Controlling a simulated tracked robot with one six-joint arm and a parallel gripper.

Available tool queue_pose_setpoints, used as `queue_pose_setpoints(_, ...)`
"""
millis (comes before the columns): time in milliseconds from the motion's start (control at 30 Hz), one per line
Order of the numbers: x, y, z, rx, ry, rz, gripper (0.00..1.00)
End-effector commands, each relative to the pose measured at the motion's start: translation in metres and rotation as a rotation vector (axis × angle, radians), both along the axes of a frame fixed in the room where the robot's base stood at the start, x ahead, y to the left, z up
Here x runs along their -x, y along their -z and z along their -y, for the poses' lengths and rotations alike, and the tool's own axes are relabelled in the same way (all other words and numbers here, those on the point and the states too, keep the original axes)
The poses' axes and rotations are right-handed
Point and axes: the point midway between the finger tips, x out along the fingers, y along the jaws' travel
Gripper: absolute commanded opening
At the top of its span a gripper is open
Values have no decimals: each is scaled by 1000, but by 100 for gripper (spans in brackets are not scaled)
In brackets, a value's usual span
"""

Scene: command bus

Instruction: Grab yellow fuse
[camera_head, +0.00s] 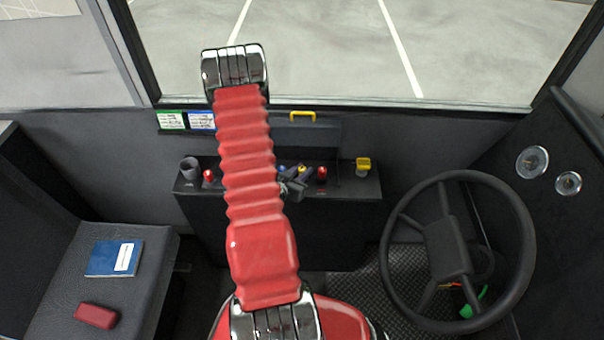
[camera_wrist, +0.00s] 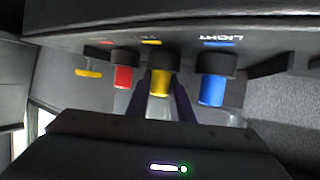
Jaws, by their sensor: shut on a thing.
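The yellow fuse (camera_wrist: 160,83) is in the middle of the wrist view, still seated in its dark socket between a red and a blue fuse. My gripper (camera_wrist: 161,88) has a dark finger on each side of it and is shut on it. In the head view my gripper (camera_head: 293,187) reaches down to the console, and a small bit of yellow (camera_head: 302,169) shows beside it. Most of the fuse is hidden there by the gripper.
The red fuse (camera_wrist: 122,77) and blue fuse (camera_wrist: 211,90) stand close on either side. A black console (camera_head: 335,190) holds them, with a cup (camera_head: 189,168) at its left. A steering wheel (camera_head: 525,240) stands right; a seat with a blue book (camera_head: 114,258) is left.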

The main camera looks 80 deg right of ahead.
Motion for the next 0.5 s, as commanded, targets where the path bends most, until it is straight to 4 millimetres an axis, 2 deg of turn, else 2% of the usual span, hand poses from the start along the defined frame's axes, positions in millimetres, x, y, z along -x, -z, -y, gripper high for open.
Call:
queue_pose_setpoints(267, 0, -10, 0, 1, 0, 1, 0)
queue_pose_setpoints(500, 0, -36, 1, 2, 0, 2, 0)
